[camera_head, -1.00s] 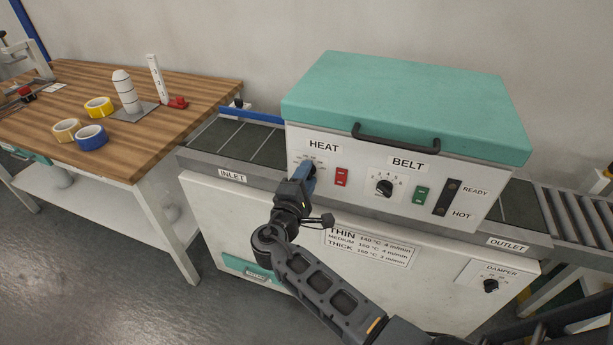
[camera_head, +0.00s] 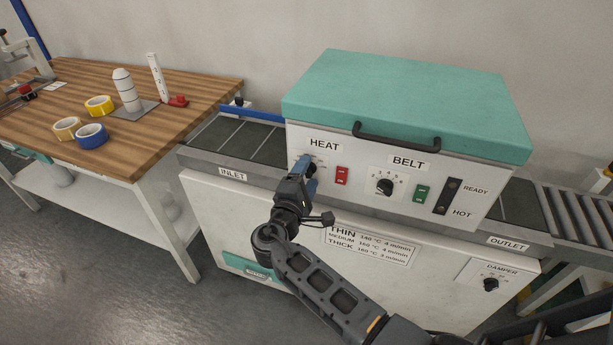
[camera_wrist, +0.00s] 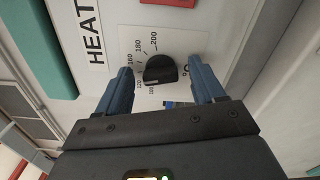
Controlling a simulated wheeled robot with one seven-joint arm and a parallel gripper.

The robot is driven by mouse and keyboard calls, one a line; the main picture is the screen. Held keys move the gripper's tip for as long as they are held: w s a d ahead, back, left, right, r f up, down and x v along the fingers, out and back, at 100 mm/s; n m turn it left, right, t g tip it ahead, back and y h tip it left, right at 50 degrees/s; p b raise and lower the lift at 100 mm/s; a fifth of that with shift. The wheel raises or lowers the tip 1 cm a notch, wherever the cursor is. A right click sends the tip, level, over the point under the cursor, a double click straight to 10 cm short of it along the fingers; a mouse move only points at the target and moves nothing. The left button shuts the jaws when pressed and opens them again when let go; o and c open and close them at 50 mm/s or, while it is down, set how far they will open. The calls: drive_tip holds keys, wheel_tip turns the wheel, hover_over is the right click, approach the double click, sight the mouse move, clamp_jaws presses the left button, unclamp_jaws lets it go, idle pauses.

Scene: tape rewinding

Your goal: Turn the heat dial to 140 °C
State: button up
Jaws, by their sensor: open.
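The black heat dial (camera_wrist: 160,70) sits on a white scale plate with marks from 100 to 200 in the wrist view. The end of its grip bar lies near the low numbers, around 100 to 120; I cannot read the exact setting. My gripper (camera_wrist: 162,76) is open, with one blue finger on each side of the dial and gaps visible between fingers and dial. In the head view my gripper (camera_head: 308,172) is at the panel below the HEAT label and largely hides the dial.
A red switch (camera_head: 342,175) is just right of the heat dial. The belt dial (camera_head: 384,187) and a green switch (camera_head: 420,194) are farther right. A settings label (camera_head: 371,246) is below, listing THIN at 140 °C. The teal lid (camera_head: 405,105) with its handle is above.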

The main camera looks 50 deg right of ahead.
drive_tip(key=b+v, duration=0.1)
drive_tip(key=v, duration=0.6)
drive_tip(key=shift+s+a, duration=0.15)
drive_tip(key=shift+a, duration=0.2)
drive_tip(key=s+a+f+t+y, duration=0.1)
drive_tip(key=s+a+f+y, duration=0.3)
drive_tip(key=s, duration=0.3)
drive_tip(key=s+a+f+t+y, duration=0.2)
drive_tip(key=s+a+f+y, duration=0.15)
drive_tip(key=s, duration=0.35)
drive_tip(key=s+a+f+t+y, duration=0.1)
drive_tip(key=s+a+f+y, duration=0.3)
drive_tip(key=s, duration=0.3)
drive_tip(key=s+a+r+m+t+y, duration=0.2)
drive_tip(key=s+r, duration=0.4)
drive_tip(key=r, duration=0.5)
drive_tip(key=s+a+r+m+t+y, duration=0.2)
drive_tip(key=s+r+m, duration=0.3)
drive_tip(key=r, duration=0.5)
drive_tip(key=shift+s+a+r+t+y, duration=0.2)
drive_tip(key=shift+s+r+t+y, duration=0.2)
drive_tip(key=shift+s+y, duration=0.5)
